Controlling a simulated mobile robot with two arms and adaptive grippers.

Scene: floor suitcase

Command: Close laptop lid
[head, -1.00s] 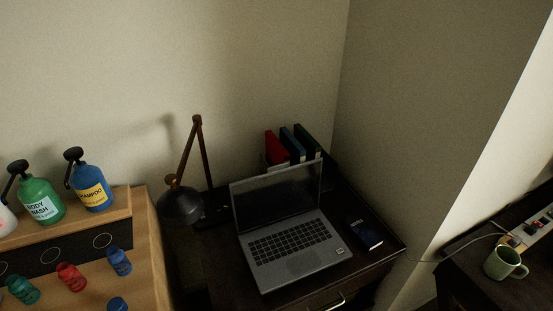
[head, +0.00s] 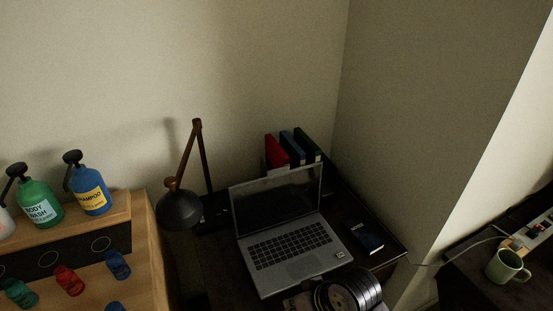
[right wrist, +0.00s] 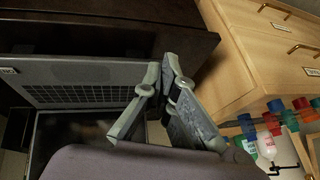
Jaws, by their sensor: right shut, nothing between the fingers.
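The grey laptop (head: 297,252) stands open on the dark desk, its black screen (head: 278,198) raised and leaning slightly back. In the right wrist view the laptop's keyboard base (right wrist: 85,80) shows at left, with its dark screen (right wrist: 80,135) below it. My right gripper (right wrist: 163,70) is shut and empty, beside the laptop's edge; I cannot tell whether it touches. In the head view my right wrist (head: 348,293) enters at the bottom, in front of the laptop's front edge, and the fingertips are not clear there. My left gripper is not in view.
A desk lamp (head: 180,208) stands left of the laptop, and books (head: 292,148) stand behind it. A dark blue notebook (head: 367,237) lies to its right. A wooden cabinet (head: 143,225) with bottles is at left. A green mug (head: 503,266) stands on another table at right.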

